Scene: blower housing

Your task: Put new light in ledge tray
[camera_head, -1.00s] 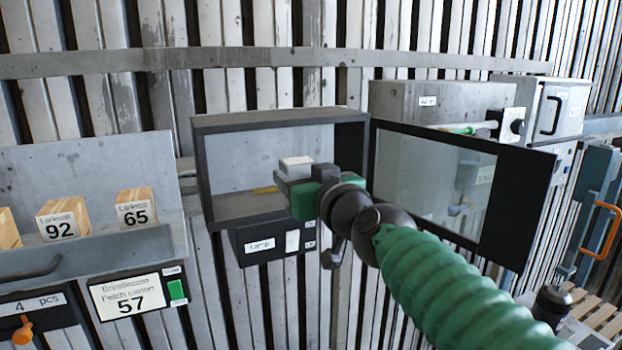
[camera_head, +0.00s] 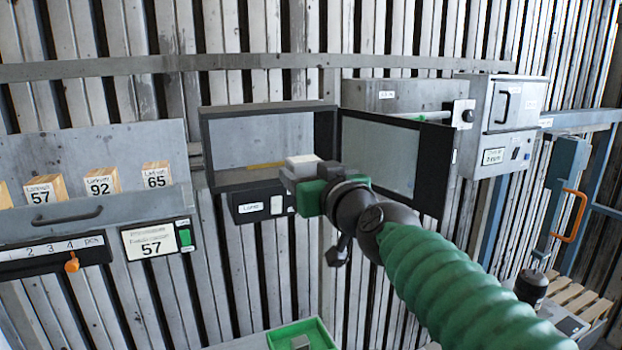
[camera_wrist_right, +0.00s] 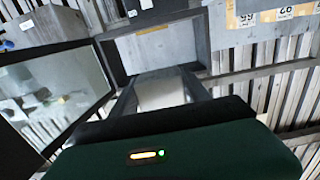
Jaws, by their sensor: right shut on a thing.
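My right gripper (camera_head: 305,180) is shut on a pale, blocky thing (camera_head: 302,160), probably the new light. In the right wrist view, the pale thing (camera_wrist_right: 160,93) sits between the two dark fingers (camera_wrist_right: 160,95). The gripper is in front of the lower right part of an open dark-framed cabinet (camera_head: 262,108), whose label reads "Lamp". A green tray (camera_head: 318,328) at the bottom edge has a small grey thing in it. I cannot tell whether it is the ledge tray. My left gripper is not in view.
The cabinet's glazed door (camera_head: 380,150) stands open to the right, behind my arm. At left a grey shelf (camera_head: 90,215) holds several numbered wooden blocks, above a "57" sign (camera_head: 150,241). Grey boxes (camera_head: 505,105) hang on the wall at right.

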